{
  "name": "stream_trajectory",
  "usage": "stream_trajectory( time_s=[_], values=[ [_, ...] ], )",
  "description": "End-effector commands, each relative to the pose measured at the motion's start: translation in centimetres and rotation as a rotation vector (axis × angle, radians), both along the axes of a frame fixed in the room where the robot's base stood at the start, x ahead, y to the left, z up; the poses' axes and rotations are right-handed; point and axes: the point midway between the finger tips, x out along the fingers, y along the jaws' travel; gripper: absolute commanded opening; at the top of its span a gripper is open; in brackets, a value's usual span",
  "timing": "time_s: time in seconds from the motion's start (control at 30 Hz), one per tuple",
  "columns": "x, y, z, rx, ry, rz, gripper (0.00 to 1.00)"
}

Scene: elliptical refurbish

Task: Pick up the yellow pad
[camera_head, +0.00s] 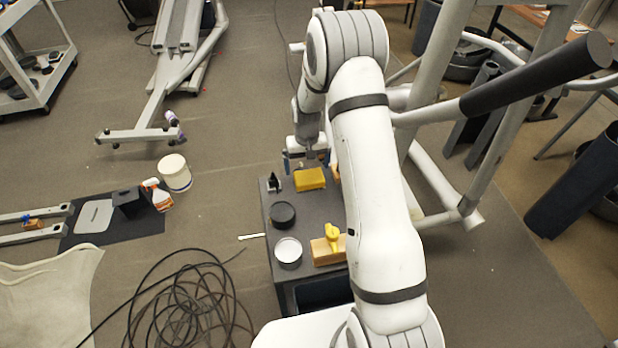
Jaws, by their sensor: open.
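The yellow pad (310,179) lies flat near the far end of a small dark table (262,218). My gripper (308,160) is just beyond the pad, at the table's far edge, seen small and partly hidden by my own arm. Its fingers look apart, with nothing seen between them. I cannot tell its exact height over the table or whether it touches the pad.
On the table stand a small black item (273,184), a dark round tin (284,214), a white-topped tin (288,252) and a wooden block with a yellow tool (332,238). Exercise machine frames stand at right. Black cable (190,305) lies on the floor.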

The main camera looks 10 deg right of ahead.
Motion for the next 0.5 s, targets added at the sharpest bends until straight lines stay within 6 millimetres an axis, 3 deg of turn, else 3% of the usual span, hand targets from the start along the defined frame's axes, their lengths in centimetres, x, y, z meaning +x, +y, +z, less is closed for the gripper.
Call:
stream_trajectory(
  time_s=[0.3,0.5],
  values=[
    [-0.8,-0.5,-4.0,0.0,0.003,-0.001,1.0],
    [-0.8,-0.5,-5.1,0.0,0.0,-0.001,1.0]
  ],
)
